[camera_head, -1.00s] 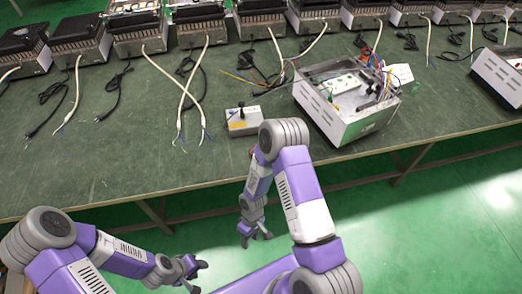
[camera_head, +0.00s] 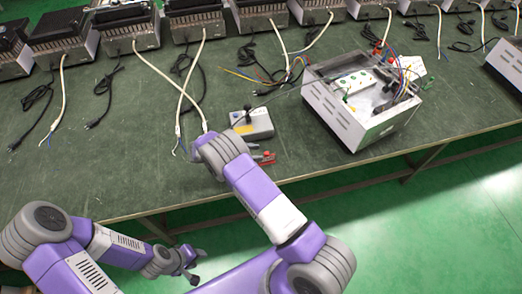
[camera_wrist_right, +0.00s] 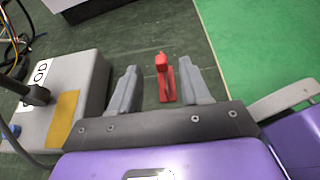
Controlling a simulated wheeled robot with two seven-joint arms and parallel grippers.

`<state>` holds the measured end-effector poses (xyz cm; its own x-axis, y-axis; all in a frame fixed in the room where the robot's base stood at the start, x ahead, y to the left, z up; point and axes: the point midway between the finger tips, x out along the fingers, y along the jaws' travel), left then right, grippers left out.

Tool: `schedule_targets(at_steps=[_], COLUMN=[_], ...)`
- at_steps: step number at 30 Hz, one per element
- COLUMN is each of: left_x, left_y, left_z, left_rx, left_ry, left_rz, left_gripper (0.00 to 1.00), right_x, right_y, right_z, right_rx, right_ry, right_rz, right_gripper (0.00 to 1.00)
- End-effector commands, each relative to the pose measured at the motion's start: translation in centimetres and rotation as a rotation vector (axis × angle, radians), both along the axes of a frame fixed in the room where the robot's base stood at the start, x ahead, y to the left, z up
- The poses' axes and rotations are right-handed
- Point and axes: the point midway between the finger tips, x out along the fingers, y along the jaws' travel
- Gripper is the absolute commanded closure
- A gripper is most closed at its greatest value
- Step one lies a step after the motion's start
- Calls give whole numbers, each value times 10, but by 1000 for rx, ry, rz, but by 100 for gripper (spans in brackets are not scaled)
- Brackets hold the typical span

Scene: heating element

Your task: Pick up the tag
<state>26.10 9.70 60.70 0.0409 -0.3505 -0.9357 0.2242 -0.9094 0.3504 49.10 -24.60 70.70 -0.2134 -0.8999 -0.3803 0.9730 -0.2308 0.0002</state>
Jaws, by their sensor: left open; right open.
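A small red piece, likely the tag (camera_wrist_right: 163,77), is on the green table near its front edge. In the head view it also shows as a red spot (camera_head: 265,158) beside my right arm. In the right wrist view my right gripper (camera_wrist_right: 158,88) is open, with the red piece between its grey fingers and reaching past their tips. I cannot tell whether they touch it. In the head view my right gripper is mostly hidden by its own arm. My left gripper (camera_head: 191,266) is open and empty, below the table's front edge.
A grey control box (camera_head: 249,123) with a black knob and yellow label stands close by the red piece. An open metal housing (camera_head: 346,130) with wires is to the right. Several heater units with cords line the back. The table's front left is clear.

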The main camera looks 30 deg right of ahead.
Motion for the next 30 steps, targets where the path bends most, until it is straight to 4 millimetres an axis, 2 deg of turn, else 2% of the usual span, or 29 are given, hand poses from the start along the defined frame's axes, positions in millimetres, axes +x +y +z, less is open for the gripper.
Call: schedule_targets(at_steps=[11, 18, 25, 30], left_x=[0, 0, 0, 0], left_y=[0, 0, 0, 0], left_z=[-11, -19, -18, -18], left_rx=[0, 0, 0, 0], left_ry=[1, 0, 0, 0], left_rz=[1, 1, 1, 1], left_gripper=[57, 57, 57, 57], right_x=[-7, -13, -13, -13], right_y=[-34, -64, -65, -65], right_z=[-19, -32, -32, -32], right_rx=[1, 2, 2, 2], right_ry=[1, 1, 0, 0], right_rz=[-6, -4, -3, -3], right_gripper=[53, 53, 53, 79])
